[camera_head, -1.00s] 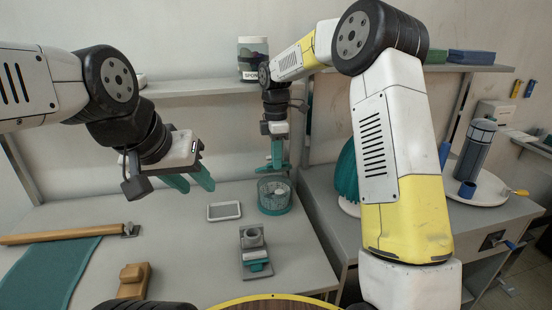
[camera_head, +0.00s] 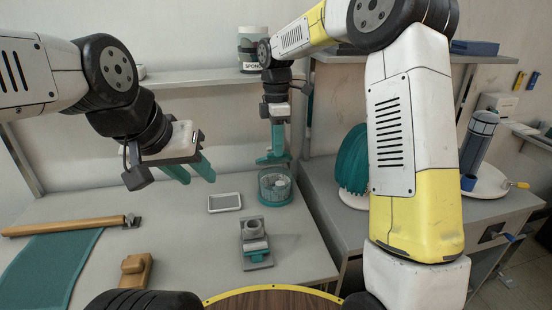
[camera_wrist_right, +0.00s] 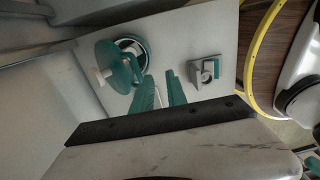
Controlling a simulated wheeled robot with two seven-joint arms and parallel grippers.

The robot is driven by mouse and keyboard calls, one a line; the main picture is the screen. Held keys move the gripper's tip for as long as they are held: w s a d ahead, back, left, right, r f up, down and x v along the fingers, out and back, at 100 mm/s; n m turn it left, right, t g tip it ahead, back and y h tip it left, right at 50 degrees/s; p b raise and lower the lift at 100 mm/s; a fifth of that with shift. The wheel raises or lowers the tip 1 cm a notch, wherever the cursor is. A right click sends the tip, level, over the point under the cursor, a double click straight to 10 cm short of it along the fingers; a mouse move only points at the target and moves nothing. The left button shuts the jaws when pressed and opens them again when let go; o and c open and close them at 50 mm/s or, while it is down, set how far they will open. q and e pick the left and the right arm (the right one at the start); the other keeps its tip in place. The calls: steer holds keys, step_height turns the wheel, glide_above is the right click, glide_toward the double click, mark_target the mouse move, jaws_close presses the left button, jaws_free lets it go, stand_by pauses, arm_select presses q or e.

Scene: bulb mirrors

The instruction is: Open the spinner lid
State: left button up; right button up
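The spinner (camera_head: 275,188), a round clear-walled drum with a teal base, stands on the table, and its pale round rim shows in the right wrist view (camera_wrist_right: 139,47). A teal disc-shaped lid (camera_wrist_right: 114,62) with a pale knob sits off to one side of that rim, seemingly raised and tilted. My right gripper (camera_wrist_right: 160,84) hangs just above the spinner, pointing down. Its teal fingers are apart, one overlapping the lid's edge; I cannot tell whether they touch. My left gripper (camera_head: 196,172) is open and empty over the table to the left.
A grey device (camera_head: 255,243) stands in front of the spinner, and a shallow grey tray (camera_head: 225,202) lies to its left. A wooden block (camera_head: 136,270) and a teal mat (camera_head: 50,265) with a wooden rod (camera_head: 70,226) are further left. A teal ribbed dome (camera_head: 353,160) stands right.

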steer(key=s+r, duration=0.1)
steer(key=s, duration=1.1)
steer(key=shift+s+a, duration=0.15)
steer(key=shift+s, duration=0.15)
steer(key=shift+c, duration=0.5)
